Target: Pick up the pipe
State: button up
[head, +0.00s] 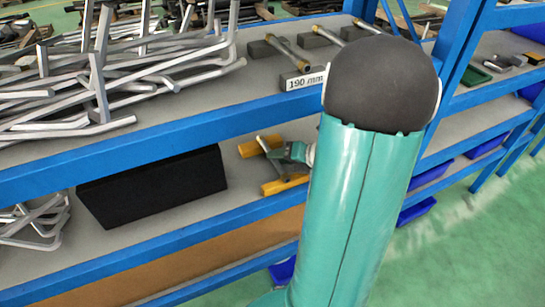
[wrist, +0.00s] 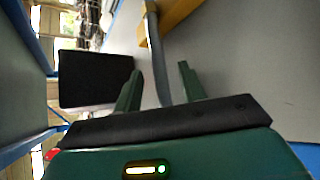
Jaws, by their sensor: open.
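The grey pipe (wrist: 156,58) runs between the two spread fingers of my gripper (wrist: 160,70) in the wrist view, with a yellow block (wrist: 178,16) beside its far end. My gripper is open, one finger on each side of the pipe. I cannot tell whether either finger touches it. In the head view my gripper (head: 286,151) is at the yellow blocks (head: 261,146) on the lower shelf. The pipe's end (head: 264,143) shows there as a small grey piece. My arm hides part of this area.
A black box (head: 155,186) stands on the lower shelf to the left. The blue shelf beam (head: 150,148) runs above my gripper. The upper shelf holds grey bent bars (head: 90,90) and short pipes on blocks by a "190 mm" label (head: 303,80).

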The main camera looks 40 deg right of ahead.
jog(key=shift+w, duration=0.1)
grip_shut()
jog(key=shift+r, duration=0.1)
jog(key=shift+r, duration=0.6)
notch_tip(320, 180, up, 2)
jog(key=shift+a+r, duration=0.1)
jog(key=shift+r, duration=0.05)
jog(key=s+d, duration=0.3)
jog(key=s, duration=0.5)
jog(key=s+d, duration=0.3)
jog(key=s, duration=0.6)
jog(key=shift+s, duration=0.15)
